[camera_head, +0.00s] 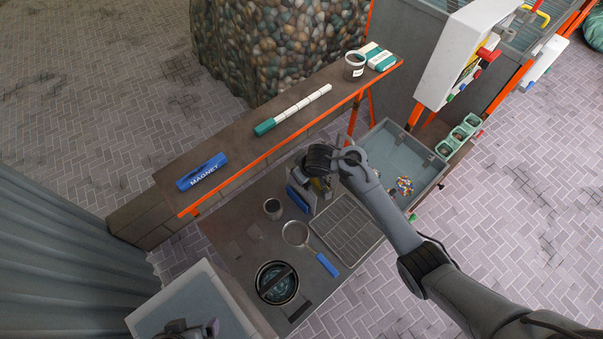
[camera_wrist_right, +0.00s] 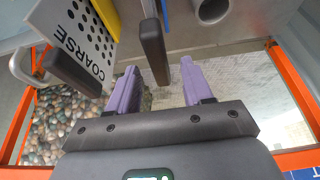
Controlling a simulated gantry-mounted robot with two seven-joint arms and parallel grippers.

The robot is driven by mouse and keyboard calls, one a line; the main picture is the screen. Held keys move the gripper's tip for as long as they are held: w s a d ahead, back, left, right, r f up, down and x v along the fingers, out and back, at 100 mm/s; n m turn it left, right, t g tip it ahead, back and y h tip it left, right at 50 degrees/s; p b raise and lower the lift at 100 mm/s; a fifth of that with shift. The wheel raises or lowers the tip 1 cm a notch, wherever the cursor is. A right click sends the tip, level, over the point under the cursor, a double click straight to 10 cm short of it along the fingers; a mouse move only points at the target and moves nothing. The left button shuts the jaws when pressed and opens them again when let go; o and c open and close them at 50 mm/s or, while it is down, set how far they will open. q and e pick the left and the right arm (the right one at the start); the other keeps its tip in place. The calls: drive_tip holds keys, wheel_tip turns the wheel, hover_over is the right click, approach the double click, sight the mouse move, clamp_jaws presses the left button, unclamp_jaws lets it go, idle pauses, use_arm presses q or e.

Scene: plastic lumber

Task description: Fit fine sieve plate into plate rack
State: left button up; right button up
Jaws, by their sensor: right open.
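My right gripper (camera_wrist_right: 158,86) is open, with its two purple fingers apart and nothing held between them. In the head view my right wrist hides the gripper and much of the plate rack. A white perforated plate marked COARSE (camera_wrist_right: 88,38) stands at the left of the right wrist view, beside dark rack-like blocks (camera_wrist_right: 153,50). A thin blue edge (camera_wrist_right: 163,12) shows beyond the fingers. In the head view a blue plate-like piece (camera_head: 297,198) stands left of my wrist. I cannot tell which piece is the fine sieve plate. A dark part at the bottom edge seems to be my left gripper (camera_head: 192,328).
A round sieve with a blue handle (camera_head: 296,233), a dark cup (camera_head: 272,208) and a round pot (camera_head: 277,282) are on the bench. A grey slotted tray (camera_head: 345,230) lies below my right wrist. The raised shelf (camera_head: 235,142) holds a blue magnet (camera_head: 202,172).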

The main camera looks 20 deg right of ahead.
drive_tip(key=p+v, duration=0.5)
drive_tip(key=v, duration=0.5)
drive_tip(key=shift+s+r, duration=0.15)
drive_tip(key=shift+r, duration=0.2)
